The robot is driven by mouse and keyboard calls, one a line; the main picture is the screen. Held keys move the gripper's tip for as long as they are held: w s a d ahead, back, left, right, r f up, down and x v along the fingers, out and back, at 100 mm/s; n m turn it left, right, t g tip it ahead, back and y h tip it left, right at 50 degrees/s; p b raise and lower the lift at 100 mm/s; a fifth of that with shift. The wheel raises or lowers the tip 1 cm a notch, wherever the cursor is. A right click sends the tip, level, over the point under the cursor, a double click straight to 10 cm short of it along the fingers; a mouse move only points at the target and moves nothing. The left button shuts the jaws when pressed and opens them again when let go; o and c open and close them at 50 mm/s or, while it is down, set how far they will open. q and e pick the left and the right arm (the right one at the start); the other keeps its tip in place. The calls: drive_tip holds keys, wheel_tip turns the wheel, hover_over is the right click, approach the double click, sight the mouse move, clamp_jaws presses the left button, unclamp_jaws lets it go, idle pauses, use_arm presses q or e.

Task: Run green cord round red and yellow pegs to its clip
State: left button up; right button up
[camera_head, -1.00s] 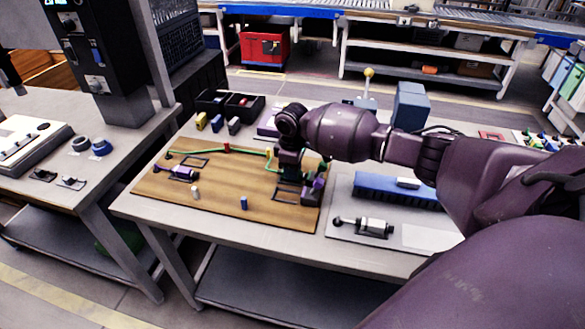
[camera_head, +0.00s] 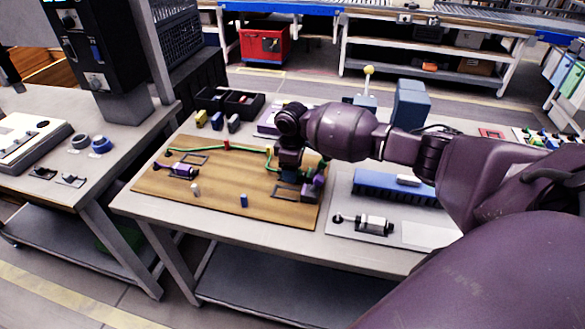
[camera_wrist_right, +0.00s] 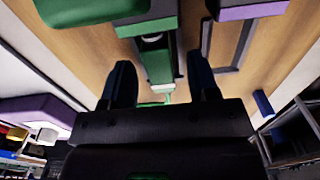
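The green cord (camera_head: 195,151) runs on the wooden board (camera_head: 220,210) from the left side past the red peg (camera_head: 226,144) to the yellow peg (camera_head: 268,153), then bends down towards my right gripper (camera_head: 288,176). Which side of each peg it passes is too small to tell. In the right wrist view, my right gripper (camera_wrist_right: 163,82) has its two dark fingers apart, with a green part (camera_wrist_right: 156,62), perhaps the clip, between and beyond them. Gaps show on both sides of it. The cord's end at the clip is mostly hidden. My left gripper is out of view.
A white peg (camera_head: 196,190) and a blue peg (camera_head: 244,201) stand at the board's front. A purple part (camera_head: 182,170) is at its left. Black bins (camera_head: 230,104) stand behind. A blue tray (camera_head: 394,188) and a silver cylinder (camera_head: 374,224) lie to the right.

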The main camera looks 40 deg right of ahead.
use_arm(q)
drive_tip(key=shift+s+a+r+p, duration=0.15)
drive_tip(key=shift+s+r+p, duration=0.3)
drive_tip(key=shift+p, duration=0.5)
use_arm(e)
wheel_tip(320, 180, up, 11)
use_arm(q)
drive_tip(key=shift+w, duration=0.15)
use_arm(e)
drive_tip(key=shift+f, duration=0.1)
